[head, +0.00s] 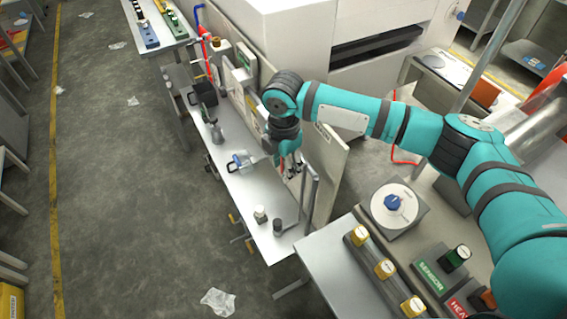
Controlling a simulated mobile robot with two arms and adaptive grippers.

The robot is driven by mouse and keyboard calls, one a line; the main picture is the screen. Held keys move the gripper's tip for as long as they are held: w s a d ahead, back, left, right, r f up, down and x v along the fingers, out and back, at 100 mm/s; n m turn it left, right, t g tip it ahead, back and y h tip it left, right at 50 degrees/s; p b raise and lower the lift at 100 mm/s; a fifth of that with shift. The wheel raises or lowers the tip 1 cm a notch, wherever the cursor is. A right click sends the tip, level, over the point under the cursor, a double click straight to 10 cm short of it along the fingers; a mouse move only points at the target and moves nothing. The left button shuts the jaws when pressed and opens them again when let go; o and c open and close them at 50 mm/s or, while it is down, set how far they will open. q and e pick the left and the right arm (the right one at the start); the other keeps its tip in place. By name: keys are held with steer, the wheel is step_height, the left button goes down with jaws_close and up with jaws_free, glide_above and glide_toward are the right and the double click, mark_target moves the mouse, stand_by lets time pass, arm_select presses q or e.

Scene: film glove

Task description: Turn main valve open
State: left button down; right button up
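I cannot tell for sure which part is the main valve. A blue knob (392,202) sits on a round white dial plate on the grey bench at the right. A red pipe with a blue upper end (203,30) and a yellow-topped fitting stands at the far end of the narrow bench. My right arm reaches in from the right, over the bench panel. Its gripper (290,166) points down above the narrow bench, beside the upright panel, apart from the blue knob. Its fingers are small and partly hidden, so their opening is unclear. My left gripper is out of view.
The narrow white bench (262,205) holds a blue-and-clear jug (240,162), a small yellow-topped jar (260,214) and dark fittings. The grey floor at left is mostly clear, with scattered crumpled film (218,302).

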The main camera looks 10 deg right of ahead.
jaws_close()
steer(key=shift+w, duration=0.1)
stand_by(0.3)
